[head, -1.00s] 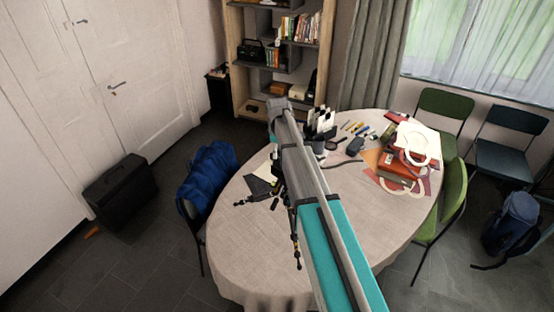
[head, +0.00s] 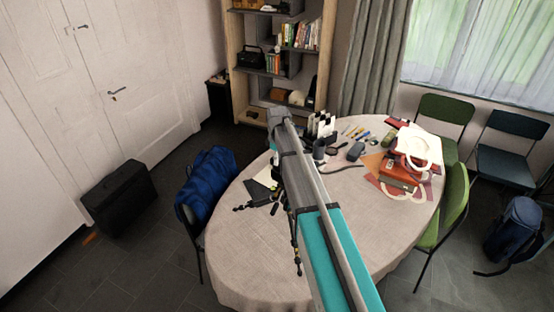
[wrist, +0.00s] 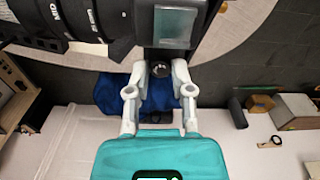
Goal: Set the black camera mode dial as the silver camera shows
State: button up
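In the wrist view a black camera body (wrist: 150,25) with a grey screen (wrist: 176,26) fills the top centre. A black lens barrel with white lettering (wrist: 62,18) lies to its left. A small round black knob (wrist: 160,69), perhaps the mode dial, shows between the pale fingers of my gripper (wrist: 159,75). The fingers stand apart on either side of it; I cannot tell whether they touch it. In the head view my arm hides the cameras and my gripper. I cannot make out the silver camera or any dial marking.
The oval cloth-covered table (head: 240,270) holds a red box (head: 398,178), a grey pouch (head: 356,151) and small items on the right. A bookshelf (head: 240,100) stands behind.

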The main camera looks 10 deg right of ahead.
jog(key=shift+a, duration=0.1)
grip_shut()
jog(key=shift+m, duration=0.5)
jog(key=m, duration=0.2)
jog(key=shift+m, duration=2.5)
jog(key=o, duration=0.6)
grip_release()
jog(key=shift+o, duration=0.2)
